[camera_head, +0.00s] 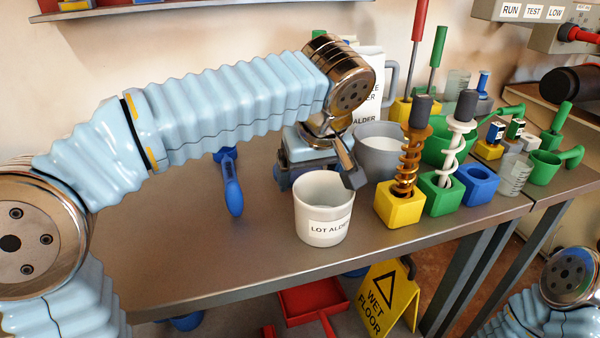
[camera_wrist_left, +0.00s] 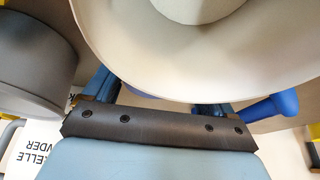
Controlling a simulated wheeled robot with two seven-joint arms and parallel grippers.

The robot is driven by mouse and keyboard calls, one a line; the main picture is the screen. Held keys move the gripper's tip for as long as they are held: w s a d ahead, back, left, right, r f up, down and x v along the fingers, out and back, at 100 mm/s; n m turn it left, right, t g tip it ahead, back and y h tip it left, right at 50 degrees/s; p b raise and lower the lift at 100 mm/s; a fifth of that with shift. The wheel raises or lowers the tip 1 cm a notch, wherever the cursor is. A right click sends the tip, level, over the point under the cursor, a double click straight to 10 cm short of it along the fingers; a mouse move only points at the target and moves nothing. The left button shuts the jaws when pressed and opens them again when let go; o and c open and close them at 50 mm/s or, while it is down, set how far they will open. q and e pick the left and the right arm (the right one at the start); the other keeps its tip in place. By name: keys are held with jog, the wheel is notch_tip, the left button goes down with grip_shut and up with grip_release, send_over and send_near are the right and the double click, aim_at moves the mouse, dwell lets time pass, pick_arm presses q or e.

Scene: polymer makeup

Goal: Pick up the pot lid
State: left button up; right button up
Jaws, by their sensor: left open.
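A white pot (camera_head: 323,222) labelled "LOT ALDER" stands upright near the bench's front edge. I cannot make out a separate pot lid in the head view. A grey pot (camera_head: 378,160) with a pale top stands behind it. My left gripper (camera_head: 350,172) points down beside the white pot's back right rim, open, with nothing visibly held. In the left wrist view, a large cream round form (camera_wrist_left: 200,50) with a paler disc lies just beyond my fingers; I cannot tell if it is a lid or the pot's inside. My right gripper is out of frame.
Yellow (camera_head: 400,209), green (camera_head: 440,200) and blue (camera_head: 475,187) blocks stand right of the pots, two bearing coiled tools. A blue handled tool (camera_head: 231,185) lies left. The bench's front left is clear. A wet floor sign (camera_head: 388,292) stands below.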

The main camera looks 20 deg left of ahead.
pick_arm(q)
jog(key=shift+w+a+f, duration=0.15)
jog(key=shift+w+f, duration=0.05)
jog(key=shift+f, duration=0.4)
grip_shut()
